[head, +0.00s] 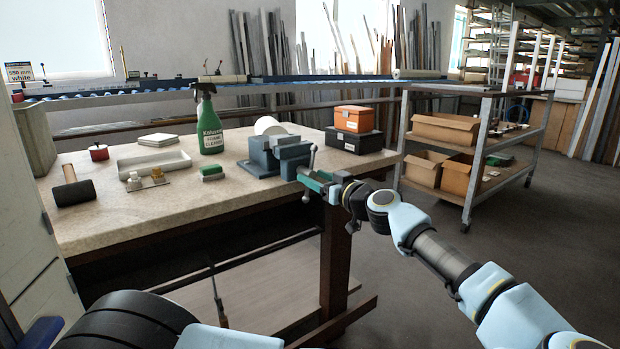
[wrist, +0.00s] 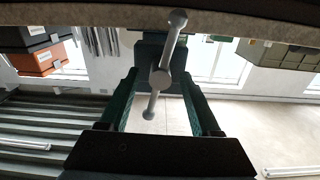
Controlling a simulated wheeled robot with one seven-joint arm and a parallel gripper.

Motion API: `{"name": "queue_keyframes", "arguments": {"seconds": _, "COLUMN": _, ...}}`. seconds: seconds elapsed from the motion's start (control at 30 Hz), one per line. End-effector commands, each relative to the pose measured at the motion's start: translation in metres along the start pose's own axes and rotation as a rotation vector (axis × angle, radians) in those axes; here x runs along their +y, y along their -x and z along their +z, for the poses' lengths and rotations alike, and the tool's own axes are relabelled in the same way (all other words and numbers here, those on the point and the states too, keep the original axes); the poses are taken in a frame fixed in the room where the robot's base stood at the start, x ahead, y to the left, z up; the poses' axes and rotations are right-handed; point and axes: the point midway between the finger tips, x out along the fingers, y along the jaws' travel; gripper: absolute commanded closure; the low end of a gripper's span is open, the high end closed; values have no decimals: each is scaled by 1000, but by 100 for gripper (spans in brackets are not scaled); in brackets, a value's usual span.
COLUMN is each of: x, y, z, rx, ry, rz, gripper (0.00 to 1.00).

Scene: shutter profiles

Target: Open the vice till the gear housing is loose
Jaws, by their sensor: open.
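The blue-grey vice (head: 262,157) stands at the front right edge of the bench. Its handle bar shows at its front end, and in the wrist view the bar (wrist: 176,22) has rounded ends and crosses the screw head (wrist: 160,79), tilted slightly from upright. My gripper (head: 308,178) is at the handle, with its green fingers open. In the wrist view my gripper (wrist: 160,85) has one finger on each side of the bar, with gaps visible. A pale round thing (head: 268,125) shows behind the vice jaws; I cannot tell whether it is the gear housing or whether the jaws hold it.
A black-headed mallet (head: 74,192) lies far left. A shelf trolley (head: 487,150) stands beyond.

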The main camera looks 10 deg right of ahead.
Motion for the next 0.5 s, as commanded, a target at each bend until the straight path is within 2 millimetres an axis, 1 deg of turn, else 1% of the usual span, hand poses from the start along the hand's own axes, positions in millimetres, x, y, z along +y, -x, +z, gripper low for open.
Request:
{"name": "queue_keyframes", "arguments": {"seconds": 0.03, "x": 1, "y": 12, "z": 2, "rx": 2, "ry": 0, "rz": 4, "gripper": 36}}
{"name": "queue_keyframes", "arguments": {"seconds": 0.1, "x": 1, "y": 27, "z": 3, "rx": 1, "ry": 0, "rz": 4, "gripper": 36}}
{"name": "queue_keyframes", "arguments": {"seconds": 0.3, "x": 1, "y": 62, "z": 2, "rx": 1, "ry": 1, "rz": 3, "gripper": 36}}
{"name": "queue_keyframes", "arguments": {"seconds": 0.4, "x": 0, "y": 73, "z": 1, "rx": 1, "ry": 0, "rz": 2, "gripper": 36}}
{"name": "queue_keyframes", "arguments": {"seconds": 0.5, "x": 0, "y": 79, "z": 1, "rx": 0, "ry": 0, "rz": 0, "gripper": 36}}
